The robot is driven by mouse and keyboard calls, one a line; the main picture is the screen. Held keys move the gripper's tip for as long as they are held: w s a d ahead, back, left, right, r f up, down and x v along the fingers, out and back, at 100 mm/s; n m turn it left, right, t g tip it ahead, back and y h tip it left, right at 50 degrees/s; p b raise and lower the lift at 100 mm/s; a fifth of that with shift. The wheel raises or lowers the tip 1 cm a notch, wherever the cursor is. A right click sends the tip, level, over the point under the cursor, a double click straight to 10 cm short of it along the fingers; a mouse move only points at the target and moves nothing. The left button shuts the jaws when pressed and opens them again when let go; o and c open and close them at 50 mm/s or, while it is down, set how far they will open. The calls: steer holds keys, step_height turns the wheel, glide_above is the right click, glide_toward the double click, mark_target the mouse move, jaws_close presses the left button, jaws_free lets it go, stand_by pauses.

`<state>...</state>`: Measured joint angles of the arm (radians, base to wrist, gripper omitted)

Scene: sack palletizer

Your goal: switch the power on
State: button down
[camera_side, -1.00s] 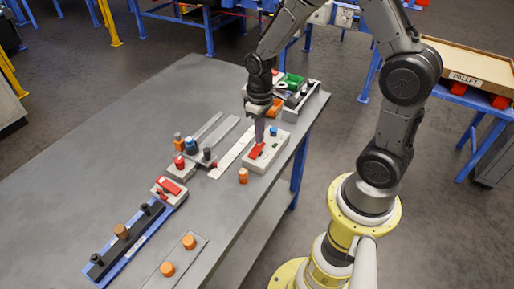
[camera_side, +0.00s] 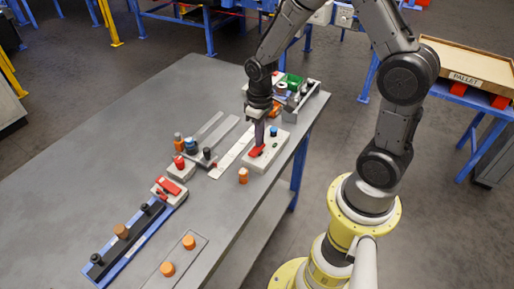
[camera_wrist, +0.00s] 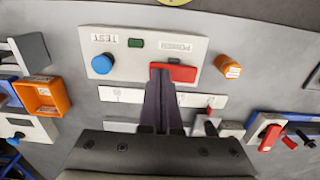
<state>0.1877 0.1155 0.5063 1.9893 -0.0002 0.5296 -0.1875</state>
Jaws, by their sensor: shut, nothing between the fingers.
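The power panel (camera_side: 281,153) is a pale box near the table's right edge. In the wrist view the panel (camera_wrist: 130,72) carries a red switch lever (camera_wrist: 183,73) beside the label POWER, a small dark green window (camera_wrist: 136,43), and a blue button (camera_wrist: 102,64) by the label TEST. The red lever also shows in the side view (camera_side: 256,151). My gripper (camera_wrist: 161,72) is shut and empty, pointing down at the panel. Its fingertips are at the left end of the red lever and appear to touch it. They hide that end of the lever.
An orange knob-like piece (camera_wrist: 228,66) stands close beside the panel. An orange bin (camera_wrist: 42,96) and a tray with a green bin (camera_side: 292,81) lie beyond it. The table's far left is clear.

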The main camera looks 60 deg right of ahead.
steer(key=shift+r, duration=3.5)
step_height(320, 180, up, 7)
steer(key=t, duration=0.2)
glide_above(256, 149)
steer(key=s+a+r+n+t, duration=0.1)
steer(key=s+a+r+t, duration=0.1)
steer(key=s+r, duration=0.3)
steer(key=s+a+r+m+t, duration=0.1)
steer(key=s+a+r, duration=0.1)
steer(key=s, duration=0.8)
steer(key=shift+s+t, duration=0.2)
steer(key=shift+t, duration=0.1)
